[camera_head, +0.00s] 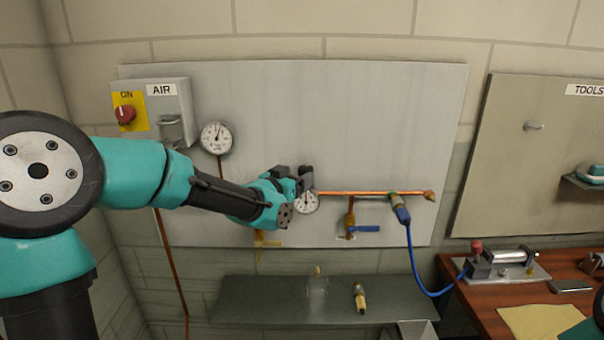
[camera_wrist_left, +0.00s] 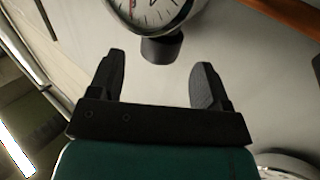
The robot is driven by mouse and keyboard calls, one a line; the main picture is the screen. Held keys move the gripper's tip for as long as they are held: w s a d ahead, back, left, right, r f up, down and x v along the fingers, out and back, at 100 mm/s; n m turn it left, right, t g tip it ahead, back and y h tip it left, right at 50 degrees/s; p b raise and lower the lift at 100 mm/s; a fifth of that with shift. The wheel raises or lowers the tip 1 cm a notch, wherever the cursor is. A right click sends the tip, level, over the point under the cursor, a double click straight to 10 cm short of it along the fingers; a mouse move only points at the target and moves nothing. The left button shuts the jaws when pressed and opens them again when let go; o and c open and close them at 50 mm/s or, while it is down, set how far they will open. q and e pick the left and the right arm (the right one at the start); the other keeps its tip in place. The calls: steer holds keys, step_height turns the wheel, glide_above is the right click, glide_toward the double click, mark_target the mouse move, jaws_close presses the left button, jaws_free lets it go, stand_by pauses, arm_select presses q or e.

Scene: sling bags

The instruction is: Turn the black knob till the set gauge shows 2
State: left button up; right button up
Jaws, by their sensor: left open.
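The set gauge (camera_head: 306,203) is a small round white dial on the grey wall panel, partly hidden by my left gripper in the head view. Its dial also shows at the top of the left wrist view (camera_wrist_left: 150,12), cut off by the frame edge; I cannot read its value. The black knob (camera_wrist_left: 162,49) sticks out beside the gauge rim. My left gripper (camera_head: 293,178) is at the gauge. In the left wrist view its open fingers (camera_wrist_left: 161,62) stand on either side of the knob, with a visible gap on both sides.
A larger gauge (camera_head: 216,137) and a grey AIR box (camera_head: 165,105) with a red switch are at the left. A copper pipe (camera_head: 360,194) runs right to a blue hose (camera_head: 412,255). A grey shelf (camera_head: 245,305) is below. A wooden bench (camera_head: 490,310) stands at the right.

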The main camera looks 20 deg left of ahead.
mark_target(301, 173)
arm_select(q)
steer(key=shift+x, duration=1.55)
steer(key=c, duration=0.9)
